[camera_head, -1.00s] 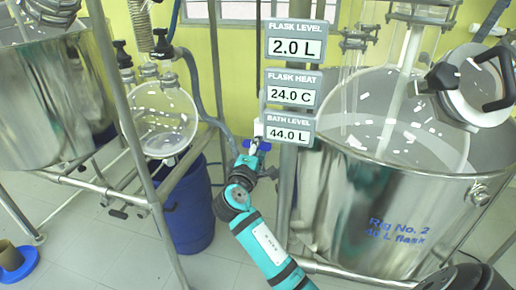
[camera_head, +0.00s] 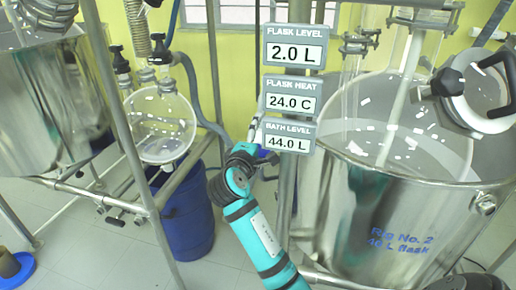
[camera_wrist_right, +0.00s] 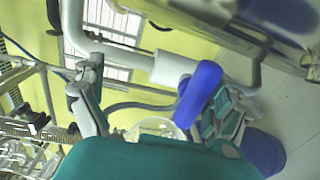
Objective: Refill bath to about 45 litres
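The steel bath of Rig No. 2 (camera_head: 345,215) stands at the right in the head view, with a clear glass vessel inside. Its bath level label (camera_head: 287,137) reads 44.0 L. A blue valve handle (camera_wrist_right: 199,93) on a white pipe fitting (camera_wrist_right: 172,68) shows in the right wrist view, close to one finger. In the head view the handle is mostly hidden behind my right gripper (camera_head: 264,160). The gripper's fingers (camera_wrist_right: 152,102) are spread apart, with the handle nearer the right-hand finger; contact cannot be told. My left gripper is out of view.
Labels above read flask level 2.0 L (camera_head: 296,46) and flask heat 24.0 C (camera_head: 292,95). A steel post (camera_head: 285,205) stands beside the gripper. A round glass flask (camera_head: 160,125), a blue bin (camera_head: 187,220) and another steel vessel (camera_head: 50,100) are at the left.

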